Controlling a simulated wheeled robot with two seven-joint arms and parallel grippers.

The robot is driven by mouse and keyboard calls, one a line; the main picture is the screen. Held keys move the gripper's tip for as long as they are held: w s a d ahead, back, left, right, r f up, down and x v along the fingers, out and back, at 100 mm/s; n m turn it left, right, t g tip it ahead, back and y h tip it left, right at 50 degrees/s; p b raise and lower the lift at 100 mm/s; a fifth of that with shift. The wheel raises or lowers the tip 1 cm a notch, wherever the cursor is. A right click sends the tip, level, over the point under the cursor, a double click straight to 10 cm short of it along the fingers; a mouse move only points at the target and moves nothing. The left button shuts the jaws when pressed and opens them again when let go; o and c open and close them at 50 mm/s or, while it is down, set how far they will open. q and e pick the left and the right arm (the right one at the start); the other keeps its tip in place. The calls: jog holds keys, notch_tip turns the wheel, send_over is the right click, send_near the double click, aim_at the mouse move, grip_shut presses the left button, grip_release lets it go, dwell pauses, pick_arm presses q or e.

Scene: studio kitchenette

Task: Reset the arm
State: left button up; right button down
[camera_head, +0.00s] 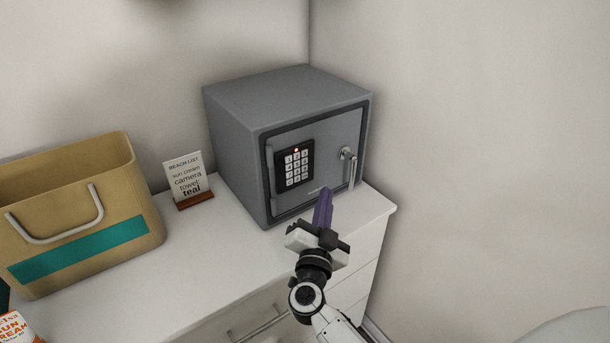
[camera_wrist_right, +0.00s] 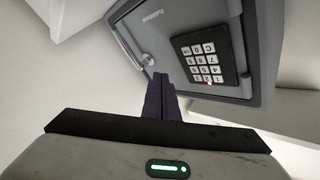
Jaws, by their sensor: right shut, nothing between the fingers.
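My right gripper (camera_head: 323,207) is in front of the grey safe, below its keypad and handle. Its dark purple fingers are shut together with nothing between them. In the right wrist view the closed fingers (camera_wrist_right: 161,98) point toward the safe door (camera_wrist_right: 160,40), beside the keypad (camera_wrist_right: 203,62). I cannot tell from these views whether the fingertips touch the door. My left gripper is not in view.
The grey safe (camera_head: 235,130) stands shut on a white cabinet (camera_head: 225,245), a red light lit above its keypad (camera_head: 295,165). A lever handle (camera_head: 349,165) is on its door. A tan bag (camera_head: 120,165) and a list card (camera_head: 186,177) stand left. A wall is right.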

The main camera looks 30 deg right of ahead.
dwell(0.6)
jog(key=s+a+f+n+t+y, duration=0.1)
jog(key=s+a+f+n+y, duration=0.35)
jog(key=a+n+y, duration=0.3)
jog(key=s+a+f+n+t+y, duration=0.1)
jog(key=s+a+f+n+y, duration=0.2)
jog(key=a+f+n+y, duration=0.35)
jog(key=s+a+f+n+g, duration=0.1)
jog(key=s+f+g, duration=0.3)
jog(key=s+f, duration=0.3)
jog(key=s+a+f+n+g+y, duration=0.1)
jog(key=s+f+g, duration=0.3)
jog(key=s, duration=0.7)
notch_tip(320, 180, down, 3)
jog(key=shift+s+a+r+n, duration=0.1)
jog(key=shift+s+a+n, duration=0.2)
jog(key=shift+a+n, duration=0.45)
